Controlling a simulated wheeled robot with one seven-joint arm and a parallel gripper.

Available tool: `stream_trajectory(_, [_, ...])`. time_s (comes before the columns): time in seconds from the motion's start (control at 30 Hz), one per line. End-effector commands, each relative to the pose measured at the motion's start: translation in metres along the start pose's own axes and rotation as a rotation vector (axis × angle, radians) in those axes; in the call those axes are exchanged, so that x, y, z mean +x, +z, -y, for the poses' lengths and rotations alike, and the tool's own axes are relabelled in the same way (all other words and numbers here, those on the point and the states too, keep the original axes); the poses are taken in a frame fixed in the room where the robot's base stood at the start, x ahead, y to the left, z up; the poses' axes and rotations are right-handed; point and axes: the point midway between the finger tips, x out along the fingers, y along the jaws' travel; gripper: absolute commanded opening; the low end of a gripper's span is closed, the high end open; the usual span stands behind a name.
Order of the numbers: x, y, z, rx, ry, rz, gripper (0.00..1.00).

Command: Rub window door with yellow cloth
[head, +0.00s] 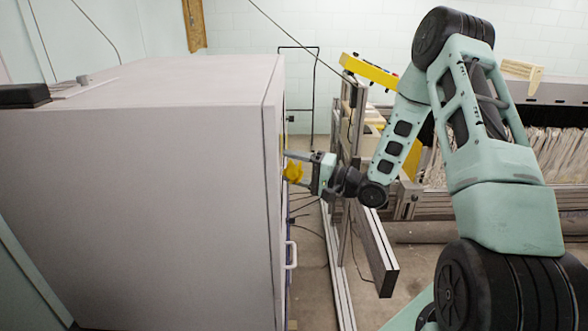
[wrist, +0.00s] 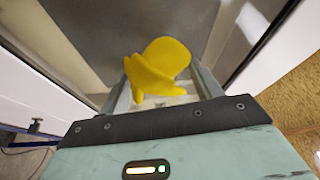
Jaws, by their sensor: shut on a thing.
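The yellow cloth (head: 292,170) is bunched between the fingers of my gripper (head: 288,166), which is shut on it. In the wrist view the cloth (wrist: 158,68) spreads past the fingertips in front of a grey pane. I take this pane to be the window door (wrist: 95,22), with pale frame strips beside it. In the head view the door side of the large grey-white cabinet (head: 140,180) is seen nearly edge-on. My gripper reaches it from the right, with the cloth close to the face. Whether the cloth touches the pane is unclear.
A white handle (head: 291,255) sticks out low on the cabinet's door side. A metal frame (head: 375,250) stands under and behind my arm. A black box (head: 24,95) lies on the cabinet top. Floor shows between cabinet and frame.

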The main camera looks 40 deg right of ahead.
Motion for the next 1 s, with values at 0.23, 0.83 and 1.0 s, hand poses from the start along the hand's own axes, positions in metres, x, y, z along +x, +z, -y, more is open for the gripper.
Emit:
stream_trajectory(0.23, [0.01, -0.019, -0.004, -0.002, 0.0, 0.0, 0.46])
stream_trajectory(0.83, [0.023, -0.051, -0.01, -0.001, -0.002, 0.001, 0.46])
stream_trajectory(1.0, [0.026, -0.059, -0.012, -0.001, -0.001, 0.001, 0.46])
